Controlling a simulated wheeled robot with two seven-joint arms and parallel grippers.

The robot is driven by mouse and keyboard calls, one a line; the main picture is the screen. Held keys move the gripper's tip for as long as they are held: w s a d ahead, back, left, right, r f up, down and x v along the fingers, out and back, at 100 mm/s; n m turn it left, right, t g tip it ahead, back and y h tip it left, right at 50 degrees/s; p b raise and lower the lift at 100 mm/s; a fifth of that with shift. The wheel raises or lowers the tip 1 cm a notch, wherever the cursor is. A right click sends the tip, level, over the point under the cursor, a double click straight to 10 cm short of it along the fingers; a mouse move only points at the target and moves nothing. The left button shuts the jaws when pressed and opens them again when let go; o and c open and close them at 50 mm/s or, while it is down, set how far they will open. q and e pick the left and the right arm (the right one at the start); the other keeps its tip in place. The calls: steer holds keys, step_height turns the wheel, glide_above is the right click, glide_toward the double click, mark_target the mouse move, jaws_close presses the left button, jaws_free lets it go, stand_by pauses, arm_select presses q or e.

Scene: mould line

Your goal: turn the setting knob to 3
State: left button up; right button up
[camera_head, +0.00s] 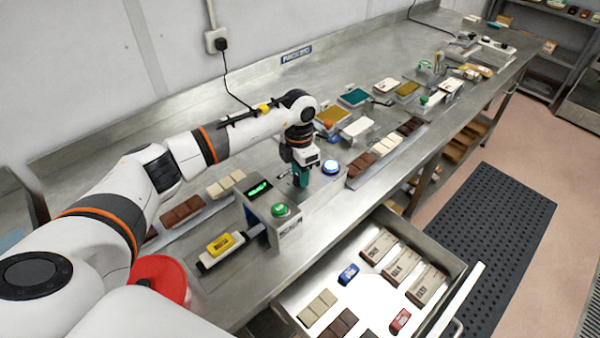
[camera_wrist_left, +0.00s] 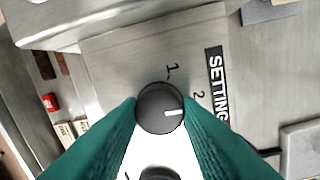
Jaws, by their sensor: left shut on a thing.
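The setting knob (camera_wrist_left: 150,108) is a dark round knob with a white pointer mark, on a grey metal panel. In the left wrist view its pointer aims right, just below the line to the printed 2 (camera_wrist_left: 200,95). The 1 (camera_wrist_left: 172,71) is above it, and a black SETTING label (camera_wrist_left: 216,85) is to the right. No 3 shows. My left gripper (camera_wrist_left: 160,112) has green fingers on both sides of the knob and is shut on it. In the head view the left gripper (camera_head: 301,177) points down at the bench and the knob is hidden. My right gripper is out of view.
A grey box (camera_head: 289,228) with a green display and green button stands beside the left gripper. A blue-lit round button (camera_head: 330,167) is to its right. An open drawer (camera_head: 285,300) with bars and packs is in front. Several moulds and chocolate bars lie along the bench.

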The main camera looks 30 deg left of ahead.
arm_select(q)
steer(key=shift+f+m+b, duration=0.15)
steer(key=shift+m+b, duration=0.35)
steer(key=shift+b, duration=0.15)
steer(key=m+b, duration=0.7)
steer(key=shift+d+m, duration=0.1)
steer(key=shift+m, duration=0.2)
steer(key=shift+r+m+b, duration=0.2)
steer(key=shift+m+b, duration=0.8)
steer(key=shift+m, duration=0.4)
steer(key=o, duration=1)
steer(key=shift+c, duration=0.2)
